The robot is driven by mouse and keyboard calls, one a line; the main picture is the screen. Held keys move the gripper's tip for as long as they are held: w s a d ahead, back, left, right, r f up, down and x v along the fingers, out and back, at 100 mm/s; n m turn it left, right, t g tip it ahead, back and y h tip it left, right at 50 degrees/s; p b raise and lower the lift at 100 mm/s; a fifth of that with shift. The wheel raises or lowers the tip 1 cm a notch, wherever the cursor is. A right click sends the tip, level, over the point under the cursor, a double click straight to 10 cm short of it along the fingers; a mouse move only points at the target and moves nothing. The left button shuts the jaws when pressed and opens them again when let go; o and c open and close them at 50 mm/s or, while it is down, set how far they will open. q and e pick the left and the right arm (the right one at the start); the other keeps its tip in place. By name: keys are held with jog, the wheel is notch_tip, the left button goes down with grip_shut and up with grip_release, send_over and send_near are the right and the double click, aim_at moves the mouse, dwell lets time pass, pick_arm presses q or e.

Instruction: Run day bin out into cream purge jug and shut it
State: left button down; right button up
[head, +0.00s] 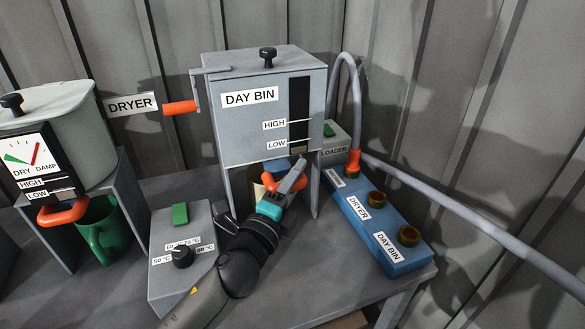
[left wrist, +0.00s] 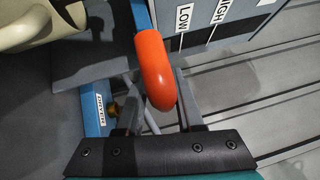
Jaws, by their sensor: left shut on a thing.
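The day bin (head: 225,130) is a grey box on legs, with a dark level window (head: 300,95) beside HIGH and LOW labels. My left gripper (head: 285,182) is shut on the orange handle (head: 268,182) under the bin's front. The same handle (left wrist: 155,75) sits between the fingers of my left gripper (left wrist: 160,115) in the left wrist view. A cream jug (head: 257,193) shows only in part under the bin, behind my gripper; its cream body (left wrist: 35,22) also shows at the left wrist view's top left. My right gripper is not in view.
A dryer (head: 85,120) with a green jug (head: 98,232) under it stands left. A grey control box (head: 168,260) stands front left of the bin. A blue manifold (head: 385,255) with a hose (head: 455,190) lies right. A crank with an orange grip (head: 181,107) sticks out left.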

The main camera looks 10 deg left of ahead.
pick_arm(q)
jog(key=shift+r, duration=0.5)
jog(key=c, duration=0.7)
grip_release()
jog(key=shift+f, duration=0.1)
jog(key=shift+f, duration=0.15)
jog(key=shift+s, duration=0.1)
jog(key=v, duration=1.5)
jog(key=shift+f+b, duration=0.15)
jog(key=shift+b, duration=0.2)
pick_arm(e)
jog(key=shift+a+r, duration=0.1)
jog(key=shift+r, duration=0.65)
